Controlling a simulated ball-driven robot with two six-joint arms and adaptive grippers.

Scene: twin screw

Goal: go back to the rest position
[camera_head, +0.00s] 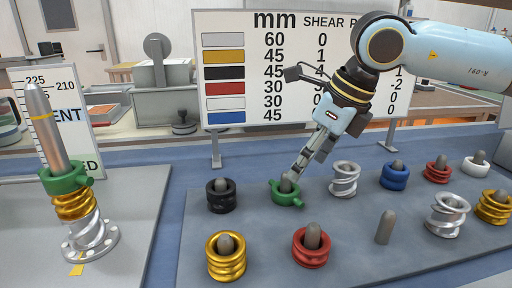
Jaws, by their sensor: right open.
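My right gripper (299,174) hangs from the light-blue arm that comes in from the upper right. Its fingers point down and left, with the tips just over the green ring piece (287,198) on its grey peg. The jaws are open. I cannot tell whether the fingertips touch the green piece or the peg. My left gripper is not in the view.
A tall tapered post (45,125) at left carries silver, gold and green pieces. On the grey board around my right gripper stand black (221,203), gold (226,266), red (311,256), silver (344,186) and blue (394,182) pieces. A bare peg (385,227) stands among them. A sign (240,100) stands behind.

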